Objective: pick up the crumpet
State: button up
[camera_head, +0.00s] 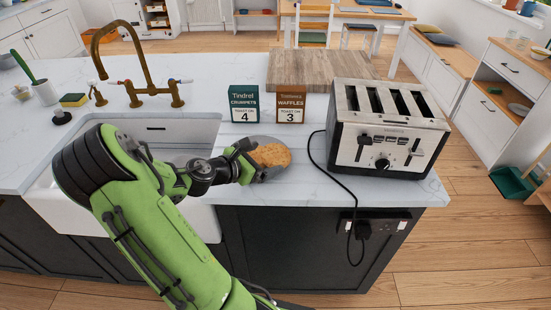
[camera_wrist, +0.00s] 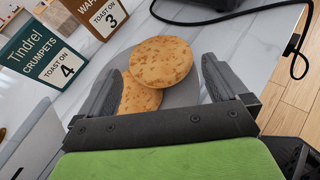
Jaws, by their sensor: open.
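A round, golden-brown speckled crumpet (camera_wrist: 161,62) lies on a grey plate (camera_wrist: 184,97) in the wrist view. It partly overlaps a second similar piece (camera_wrist: 138,99), which is partly hidden by it and by my gripper's body. In the head view the crumpet (camera_head: 270,155) shows on the plate on the worktop, just right of my gripper (camera_head: 250,160). My gripper (camera_wrist: 159,76) is open in the wrist view, with one finger on each side of the pieces. I cannot tell whether the fingers touch them.
A toaster (camera_head: 388,127) stands right of the plate, its black cord (camera_head: 318,160) running over the counter edge. A green crumpets box (camera_head: 244,104) and a brown waffles box (camera_head: 291,105) stand behind. A sink (camera_head: 165,132) is at left.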

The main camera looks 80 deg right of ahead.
aim_at(275, 154)
jog(key=b+x, duration=0.1)
jog(key=x, duration=0.4)
jog(key=shift+w+a+r, duration=0.1)
jog(key=shift+r, duration=0.05)
jog(key=shift+c, duration=0.3)
